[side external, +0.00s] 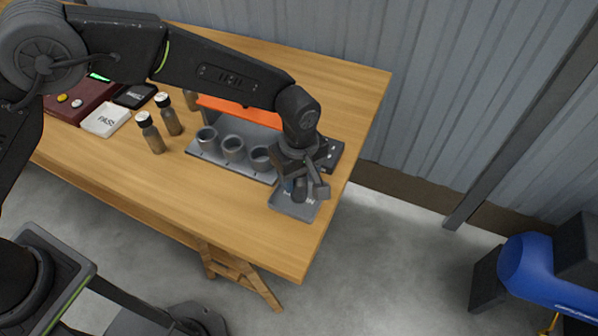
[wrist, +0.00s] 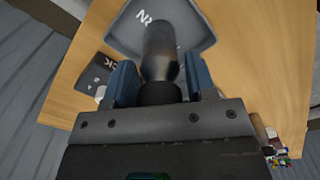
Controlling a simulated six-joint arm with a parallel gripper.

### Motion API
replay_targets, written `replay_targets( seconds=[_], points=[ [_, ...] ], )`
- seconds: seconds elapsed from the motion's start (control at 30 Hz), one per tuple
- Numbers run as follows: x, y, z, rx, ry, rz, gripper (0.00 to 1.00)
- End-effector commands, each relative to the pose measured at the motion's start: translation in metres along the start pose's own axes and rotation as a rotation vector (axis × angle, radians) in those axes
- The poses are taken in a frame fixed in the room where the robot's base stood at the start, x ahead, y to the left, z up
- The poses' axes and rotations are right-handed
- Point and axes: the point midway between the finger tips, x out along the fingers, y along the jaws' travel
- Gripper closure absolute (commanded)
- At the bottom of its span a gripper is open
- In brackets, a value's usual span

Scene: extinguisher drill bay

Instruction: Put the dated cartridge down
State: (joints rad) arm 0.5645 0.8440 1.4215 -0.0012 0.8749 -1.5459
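The dark cartridge (wrist: 160,52) sits between the blue finger pads of my gripper (wrist: 161,85), which appear to touch it on both sides. In the side view my gripper (side external: 302,190) points down over the grey tray (side external: 281,203) near the table's right end. The cartridge shows there as a dark cylinder (side external: 299,192) above the tray. The tray also shows in the wrist view (wrist: 196,32), with partly covered white lettering. I cannot tell whether the cartridge's far end touches the tray. Its date marking is not visible.
A grey rack with several round cups (side external: 233,149) stands left of the tray, with an orange bar (side external: 240,112) behind. Several capped bottles (side external: 151,134), a white PASS tray (side external: 105,120) and a black tray (side external: 134,96) are farther left. The table's front is clear.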

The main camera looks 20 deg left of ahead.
Motion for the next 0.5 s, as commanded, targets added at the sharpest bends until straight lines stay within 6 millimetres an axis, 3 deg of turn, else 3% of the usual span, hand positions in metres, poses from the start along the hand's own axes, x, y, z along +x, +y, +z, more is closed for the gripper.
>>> replay_targets(
  seconds=[0.13,0.37,0.5],
  points=[
    [0.000,0.000,0.000,0.000,0.000,0.000,0.35],
    [-0.001,0.000,0.000,0.000,0.000,0.000,0.35],
    [-0.011,0.000,0.000,0.000,0.000,0.002,0.35]
  ],
)
